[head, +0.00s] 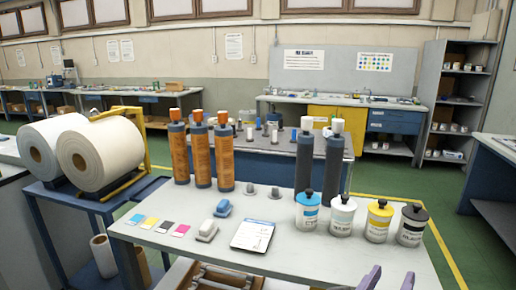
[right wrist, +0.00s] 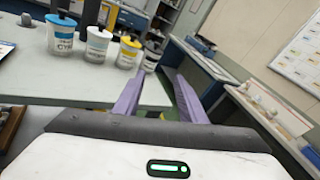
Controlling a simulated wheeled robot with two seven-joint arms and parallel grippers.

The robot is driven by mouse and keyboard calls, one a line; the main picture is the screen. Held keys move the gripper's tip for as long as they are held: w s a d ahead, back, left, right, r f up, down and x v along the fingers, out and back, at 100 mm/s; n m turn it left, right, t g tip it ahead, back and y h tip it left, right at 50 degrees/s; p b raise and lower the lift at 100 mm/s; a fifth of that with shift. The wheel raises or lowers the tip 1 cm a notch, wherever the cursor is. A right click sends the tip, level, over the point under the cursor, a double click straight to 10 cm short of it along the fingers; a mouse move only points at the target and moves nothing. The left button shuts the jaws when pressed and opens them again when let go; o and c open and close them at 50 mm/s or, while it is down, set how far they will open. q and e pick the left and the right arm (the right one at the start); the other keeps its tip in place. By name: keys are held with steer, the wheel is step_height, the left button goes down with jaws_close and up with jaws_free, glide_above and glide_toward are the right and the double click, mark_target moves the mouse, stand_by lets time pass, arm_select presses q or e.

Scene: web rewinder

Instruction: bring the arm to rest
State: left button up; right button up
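My right gripper (head: 389,279) shows at the bottom edge of the head view as two purple fingertips, set apart with nothing between them. It is low, at the near edge of the grey table (head: 290,262). In the right wrist view the same gripper (right wrist: 157,88) has its two purple fingers spread, with empty space between them. It points past the table's edge, near the row of ink pots. My left gripper is not in the head view.
The table holds ink pots, including a blue one (head: 307,212) and a black one (head: 411,226), orange cylinders (head: 201,155), dark cylinders (head: 333,170), colour cards and a white sheet (head: 252,236). Large white rolls (head: 100,155) stand at left. Green floor is clear at right.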

steer(key=d+r+n+h, duration=0.1)
steer(key=d+h, duration=0.2)
steer(key=d, duration=0.7)
steer(key=s+a+f+m+g+y, duration=0.15)
steer(key=f+m+y, duration=0.3)
steer(key=f, duration=0.85)
steer(key=s+a+f+m+g+y, duration=0.1)
steer(key=s+a+f+m+y, duration=0.25)
steer(key=f, duration=0.95)
steer(key=s+d+f+m+g+y, duration=0.1)
steer(key=s+f+m+g+y, duration=0.2)
steer(key=s+f+m+y, duration=0.85)
steer(key=s+a+m+t+h, duration=0.1)
steer(key=s+a+m+h, duration=0.1)
steer(key=a+m, duration=0.8)
steer(key=shift+a+r+h, duration=0.45)
steer(key=shift+a+h, duration=0.1)
steer(key=shift+a, duration=0.4)
steer(key=shift+m, duration=0.25)
